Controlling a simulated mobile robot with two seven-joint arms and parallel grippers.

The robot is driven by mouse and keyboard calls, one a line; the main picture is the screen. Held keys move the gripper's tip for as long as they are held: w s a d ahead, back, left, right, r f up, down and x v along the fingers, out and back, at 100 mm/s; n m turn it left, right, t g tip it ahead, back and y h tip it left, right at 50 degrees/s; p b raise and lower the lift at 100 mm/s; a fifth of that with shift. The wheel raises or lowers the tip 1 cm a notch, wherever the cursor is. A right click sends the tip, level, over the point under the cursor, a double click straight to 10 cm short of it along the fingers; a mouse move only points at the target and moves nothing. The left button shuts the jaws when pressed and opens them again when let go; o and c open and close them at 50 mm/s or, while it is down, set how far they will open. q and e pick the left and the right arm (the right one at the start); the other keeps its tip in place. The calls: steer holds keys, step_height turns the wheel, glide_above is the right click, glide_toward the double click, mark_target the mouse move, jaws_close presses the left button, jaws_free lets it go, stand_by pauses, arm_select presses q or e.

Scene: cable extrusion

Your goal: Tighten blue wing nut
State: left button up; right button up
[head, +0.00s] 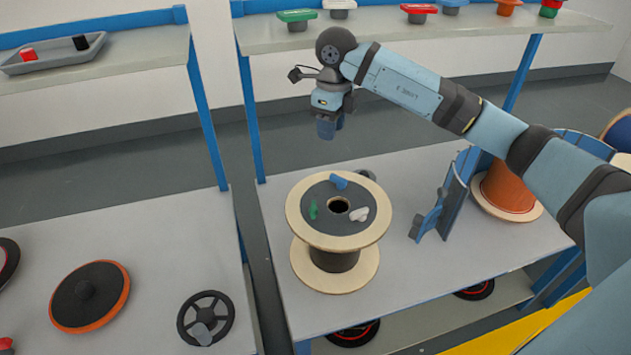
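The blue wing nut (339,182) sits at the back of the dark top face of a wooden-rimmed cable spool (300,212) on the middle table. My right gripper (328,130) hangs above and slightly behind the spool, pointing down, clear of the blue wing nut. My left gripper is out of view.
A blue-grey bracket (430,222) stands right of the spool, with an orange spool (508,187) beyond. The shelf above (385,32) holds several coloured knobs. A black handwheel (190,318) and an orange-rimmed disc (90,295) lie on the left table. Bare tabletop surrounds the spool's front.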

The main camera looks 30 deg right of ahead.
mark_target(338, 181)
steer(key=f, duration=0.4)
steer(key=f+b, duration=0.1)
steer(key=f, duration=0.8)
steer(key=shift+w+d+f, duration=0.1)
steer(key=shift+d+f, duration=0.1)
steer(key=shift+d, duration=0.15)
jaws_close()
